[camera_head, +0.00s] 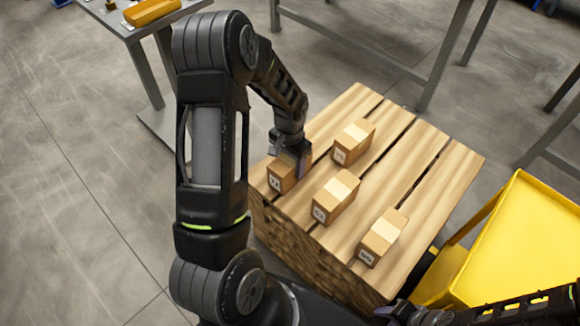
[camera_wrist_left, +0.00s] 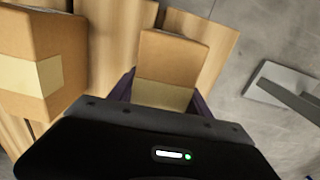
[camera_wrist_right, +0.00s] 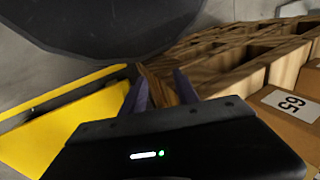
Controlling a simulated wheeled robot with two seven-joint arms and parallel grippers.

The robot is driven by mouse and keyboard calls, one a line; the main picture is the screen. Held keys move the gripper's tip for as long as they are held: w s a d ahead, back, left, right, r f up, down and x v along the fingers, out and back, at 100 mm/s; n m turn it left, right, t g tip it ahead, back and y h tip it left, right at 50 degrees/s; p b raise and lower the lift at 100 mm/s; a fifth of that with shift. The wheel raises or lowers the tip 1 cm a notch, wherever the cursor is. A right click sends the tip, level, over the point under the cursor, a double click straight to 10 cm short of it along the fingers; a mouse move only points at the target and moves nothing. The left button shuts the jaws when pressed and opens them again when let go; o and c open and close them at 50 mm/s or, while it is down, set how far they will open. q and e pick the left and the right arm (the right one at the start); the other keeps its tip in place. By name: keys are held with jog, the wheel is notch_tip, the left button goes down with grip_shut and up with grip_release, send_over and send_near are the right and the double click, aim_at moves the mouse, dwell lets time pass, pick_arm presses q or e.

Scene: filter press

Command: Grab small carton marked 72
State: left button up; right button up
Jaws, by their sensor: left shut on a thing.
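The small carton marked 72 (camera_head: 281,176) stands at the left corner of the wooden pallet stack (camera_head: 420,160) in the head view. My left gripper (camera_head: 300,160) reaches down over it and is shut on it. In the left wrist view the carton (camera_wrist_left: 172,62) sits between the purple fingers, with its tape strip facing me. I cannot tell whether it is lifted off the boards. My right gripper (camera_wrist_right: 160,88) is open and empty in the right wrist view, low beside the pallet stack.
Three other cartons stand on the pallet: one at the back (camera_head: 354,142), one in the middle (camera_head: 335,197) and one at the front (camera_head: 383,237). A yellow cart (camera_head: 525,240) stands at the right. A grey table (camera_head: 125,25) is at the upper left.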

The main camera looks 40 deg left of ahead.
pick_arm(q)
grip_shut()
jog(key=shift+r, duration=0.15)
notch_tip(320, 180, up, 10)
jog(key=shift+f+p, duration=0.1)
jog(key=shift+p, duration=0.65)
jog(key=shift+w, duration=0.1)
